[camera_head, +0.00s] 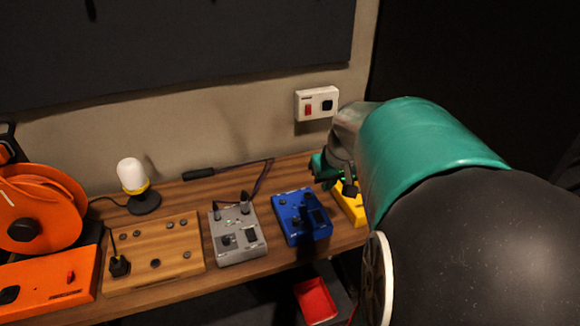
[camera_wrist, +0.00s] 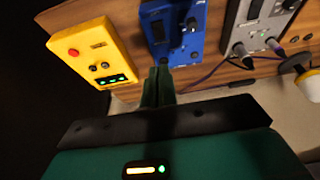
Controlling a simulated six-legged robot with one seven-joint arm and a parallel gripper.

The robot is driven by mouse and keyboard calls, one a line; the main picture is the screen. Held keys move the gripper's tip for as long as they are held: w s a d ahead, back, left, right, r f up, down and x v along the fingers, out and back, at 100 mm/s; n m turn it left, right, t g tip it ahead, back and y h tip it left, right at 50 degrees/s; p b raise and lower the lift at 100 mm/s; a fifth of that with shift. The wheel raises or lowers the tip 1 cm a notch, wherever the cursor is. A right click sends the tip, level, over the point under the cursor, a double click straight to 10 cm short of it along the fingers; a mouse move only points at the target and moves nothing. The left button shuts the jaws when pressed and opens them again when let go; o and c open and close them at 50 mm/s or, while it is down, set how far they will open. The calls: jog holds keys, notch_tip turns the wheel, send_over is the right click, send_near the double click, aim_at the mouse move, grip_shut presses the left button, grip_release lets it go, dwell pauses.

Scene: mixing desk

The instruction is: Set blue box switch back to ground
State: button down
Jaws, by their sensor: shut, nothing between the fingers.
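The blue box (camera_head: 303,230) lies on the wooden desk between a grey box and a yellow box. In the wrist view the blue box (camera_wrist: 172,48) is just beyond my fingertips, with a dark knob and a dark switch-like part on its face. The position of its switch is too small and dark to tell. My gripper (camera_wrist: 158,74) is shut and empty, its green fingers pointing at the near edge of the blue box. In the head view my gripper (camera_head: 320,172) is at the back right of the blue box, partly hidden by my arm. I cannot tell whether it touches the box.
The grey box (camera_head: 237,248) is left of the blue box, and the yellow box (camera_wrist: 72,58) is beside it on the other side. A wooden board (camera_head: 180,255), a lamp (camera_head: 134,182) and an orange reel (camera_head: 40,205) stand further left. A wall switch (camera_head: 317,104) is behind.

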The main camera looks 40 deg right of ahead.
send_near(320, 218)
jog(key=w+f, duration=0.2)
jog(key=f, duration=0.1)
jog(key=w+d+f, duration=0.1)
jog(key=f, duration=0.1)
jog(key=shift+w, duration=0.3)
jog(key=shift+f, duration=0.55)
jog(key=shift+w, duration=0.1)
jog(key=shift+f, duration=0.3)
jog(key=shift+s+a, duration=0.2)
jog(key=shift+s, duration=0.6)
